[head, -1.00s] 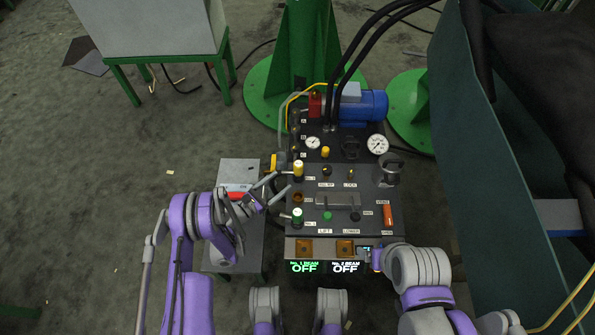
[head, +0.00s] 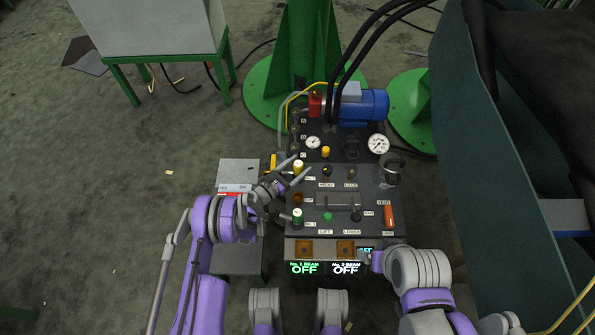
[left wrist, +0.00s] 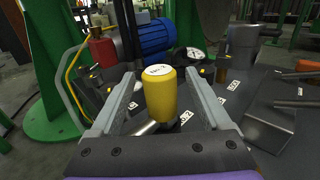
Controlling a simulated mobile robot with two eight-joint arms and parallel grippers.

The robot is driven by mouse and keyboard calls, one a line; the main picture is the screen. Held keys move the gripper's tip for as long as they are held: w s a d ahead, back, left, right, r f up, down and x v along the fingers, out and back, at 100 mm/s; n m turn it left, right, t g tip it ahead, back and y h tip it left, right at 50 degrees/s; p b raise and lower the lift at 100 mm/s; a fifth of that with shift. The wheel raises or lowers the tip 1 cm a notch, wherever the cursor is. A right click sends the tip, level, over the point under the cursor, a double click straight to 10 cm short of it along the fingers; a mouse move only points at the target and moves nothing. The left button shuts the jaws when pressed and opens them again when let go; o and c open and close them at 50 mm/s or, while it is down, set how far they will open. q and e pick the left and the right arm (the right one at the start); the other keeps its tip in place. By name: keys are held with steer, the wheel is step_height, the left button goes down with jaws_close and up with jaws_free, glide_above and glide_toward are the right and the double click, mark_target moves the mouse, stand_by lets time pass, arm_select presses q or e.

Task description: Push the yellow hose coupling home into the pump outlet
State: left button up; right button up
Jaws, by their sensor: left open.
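My left gripper (head: 303,163) is open at the left edge of the dark control panel (head: 340,225). Its fingers stand either side of an upright yellow knob with a white labelled top (head: 298,166). In the left wrist view the yellow knob (left wrist: 160,97) is between the spread fingers, with a gap on both sides. A small yellow part (head: 273,161) shows just left of the panel, partly behind the gripper; I cannot tell whether it is the hose coupling. I cannot pick out the pump outlet. My right gripper (head: 370,256) is by the panel's front right corner, its fingers unclear.
A blue motor (head: 361,105) and a red part (head: 315,104) stand at the panel's back. A grey bench (head: 240,175) is at left. Black hoses hang above.

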arm_select(q)
steer(key=shift+c, duration=0.2)
jaws_close()
steer(key=shift+r, duration=0.1)
stand_by(0.4)
